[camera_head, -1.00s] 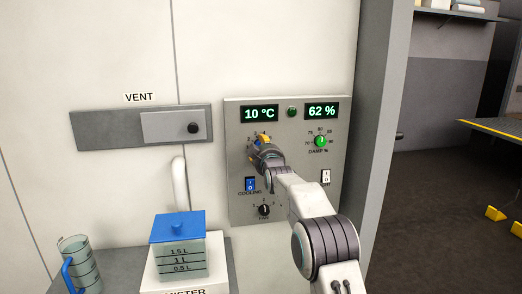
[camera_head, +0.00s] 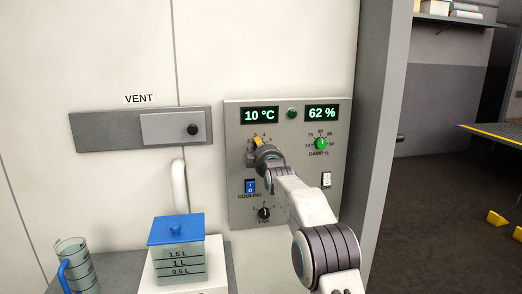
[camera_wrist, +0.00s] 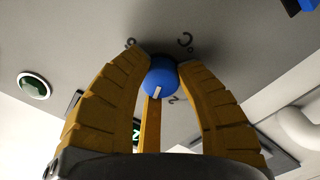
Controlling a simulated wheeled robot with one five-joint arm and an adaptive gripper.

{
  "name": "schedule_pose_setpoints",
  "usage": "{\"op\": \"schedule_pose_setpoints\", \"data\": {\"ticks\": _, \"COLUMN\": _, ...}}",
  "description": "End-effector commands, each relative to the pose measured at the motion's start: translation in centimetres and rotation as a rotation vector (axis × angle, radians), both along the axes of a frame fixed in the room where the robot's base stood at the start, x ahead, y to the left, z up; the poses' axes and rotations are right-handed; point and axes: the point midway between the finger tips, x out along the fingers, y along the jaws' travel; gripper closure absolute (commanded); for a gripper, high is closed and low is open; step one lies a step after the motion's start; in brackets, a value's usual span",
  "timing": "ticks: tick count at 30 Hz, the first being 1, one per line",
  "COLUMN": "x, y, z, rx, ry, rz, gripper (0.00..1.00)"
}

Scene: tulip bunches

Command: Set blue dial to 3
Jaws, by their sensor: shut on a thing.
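The blue dial (camera_wrist: 160,76) shows in the wrist view with a short white mark on its face. The yellow fingers of my gripper (camera_wrist: 161,70) close around it from both sides, with a third finger below. In the head view my gripper (camera_head: 258,143) is at the upper left of the grey control panel (camera_head: 300,202), and it hides the dial. Small digits stand around the dial, partly covered by the fingers. I cannot read for sure which digit the white mark faces.
The panel displays (camera_head: 260,115) read 10 °C and 62 %. A green damp dial (camera_head: 321,143), a blue cooling switch (camera_head: 250,187), a white switch (camera_head: 326,180) and a black fan dial (camera_head: 264,212) are close by. A blue-lidded canister (camera_head: 176,250) stands below left.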

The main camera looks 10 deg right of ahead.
Motion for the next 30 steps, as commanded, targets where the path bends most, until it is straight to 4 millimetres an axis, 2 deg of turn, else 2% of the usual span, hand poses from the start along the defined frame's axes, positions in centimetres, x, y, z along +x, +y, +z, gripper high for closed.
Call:
{"op": "schedule_pose_setpoints", "data": {"ticks": 9, "x": 0.0, "y": -0.01, "z": 0.08, "rx": -0.001, "ry": -0.002, "rz": 0.0, "gripper": 1.0}}
{"op": "schedule_pose_setpoints", "data": {"ticks": 10, "x": 0.0, "y": -0.01, "z": 0.08, "rx": -0.001, "ry": -0.002, "rz": 0.0, "gripper": 0.66}}
{"op": "schedule_pose_setpoints", "data": {"ticks": 18, "x": 0.0, "y": -0.01, "z": 0.06, "rx": 0.0, "ry": -0.001, "rz": 0.0, "gripper": 0.42}}
{"op": "schedule_pose_setpoints", "data": {"ticks": 30, "x": -0.23, "y": -0.01, "z": 0.06, "rx": 0.0, "ry": -0.001, "rz": -0.001, "gripper": 0.41}}
